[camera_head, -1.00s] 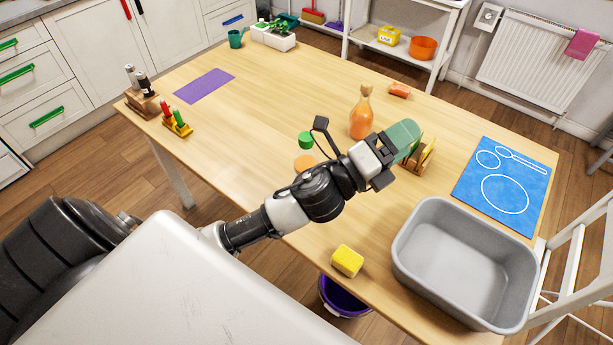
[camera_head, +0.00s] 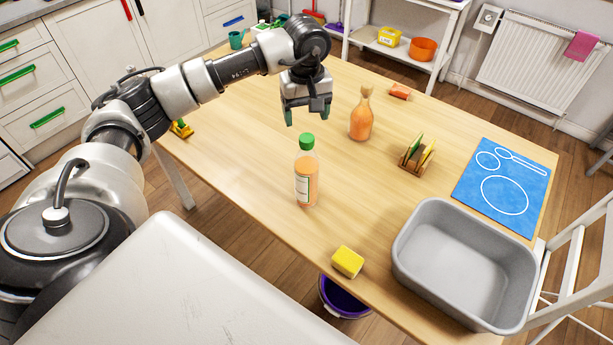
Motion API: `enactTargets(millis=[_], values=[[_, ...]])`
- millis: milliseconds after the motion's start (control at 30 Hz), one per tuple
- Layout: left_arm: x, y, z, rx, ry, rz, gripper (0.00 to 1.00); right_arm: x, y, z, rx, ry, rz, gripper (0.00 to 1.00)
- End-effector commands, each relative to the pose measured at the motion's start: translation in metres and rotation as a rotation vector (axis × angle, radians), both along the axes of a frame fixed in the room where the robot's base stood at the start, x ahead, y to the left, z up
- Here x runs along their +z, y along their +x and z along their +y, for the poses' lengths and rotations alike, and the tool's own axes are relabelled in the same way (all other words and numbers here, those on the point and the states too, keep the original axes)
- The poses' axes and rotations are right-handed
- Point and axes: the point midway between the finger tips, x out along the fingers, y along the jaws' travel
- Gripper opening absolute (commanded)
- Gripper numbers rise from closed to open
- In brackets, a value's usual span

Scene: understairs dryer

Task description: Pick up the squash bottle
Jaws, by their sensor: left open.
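A clear bottle with orange liquid, a white label and a green cap (camera_head: 306,178), which looks like the squash bottle, stands upright near the table's front middle. A second, rounder orange bottle with a tan stopper (camera_head: 361,118) stands upright behind it to the right. My left gripper (camera_head: 307,116) points down above the table, behind the green-capped bottle and left of the rounder one. It is open and empty, with green fingertips apart, and appears to touch neither bottle. My right gripper is not in view.
A yellow sponge (camera_head: 347,261) lies at the table's front edge. A grey basin (camera_head: 407,262) stands at the right, beside a blue mat (camera_head: 523,187). A small wooden rack (camera_head: 413,164) sits right of the bottles. The table's left middle is clear.

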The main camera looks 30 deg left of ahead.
Motion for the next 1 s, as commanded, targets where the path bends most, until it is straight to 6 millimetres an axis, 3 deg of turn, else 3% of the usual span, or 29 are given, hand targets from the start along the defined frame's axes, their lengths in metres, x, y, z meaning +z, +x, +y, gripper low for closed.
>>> enactTargets(millis=[200,467,700,1000], values=[[-0.034,-0.001,-0.001,0.0,-0.003,0.005,0.71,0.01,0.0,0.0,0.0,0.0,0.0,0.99],[-0.055,-0.001,-0.002,0.0,-0.005,0.005,0.71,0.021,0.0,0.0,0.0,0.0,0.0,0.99],[-0.09,-0.001,-0.002,0.0,-0.006,0.004,0.71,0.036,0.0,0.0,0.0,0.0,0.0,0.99],[-0.098,0.0,-0.002,0.0,-0.005,0.0,0.71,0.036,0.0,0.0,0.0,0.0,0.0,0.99]])
